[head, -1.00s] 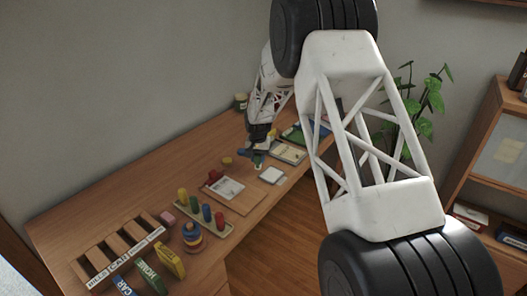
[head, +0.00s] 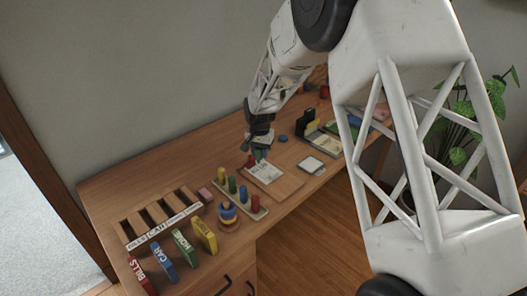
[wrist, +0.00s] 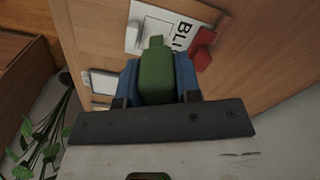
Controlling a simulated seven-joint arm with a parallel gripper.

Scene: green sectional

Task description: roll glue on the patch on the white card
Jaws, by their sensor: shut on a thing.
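My gripper (head: 261,146) is shut on a green glue roller (wrist: 156,76), held between blue finger pads in the wrist view. The white card (head: 267,173) lies on a wooden board on the desk. In the wrist view the card (wrist: 134,37) carries large black letters, partly cut off, and a pale outlined patch (wrist: 155,28). The roller is over the far edge of the card in the head view; I cannot tell whether it touches. A red block (wrist: 202,47) is at the card's edge; it also shows beside the gripper in the head view (head: 250,161).
A peg stand (head: 260,214), a ring stack (head: 228,217) and a slotted rack (head: 127,231) with coloured blocks stand left. A blue disc (head: 283,138) and books (head: 325,143) are behind and right.

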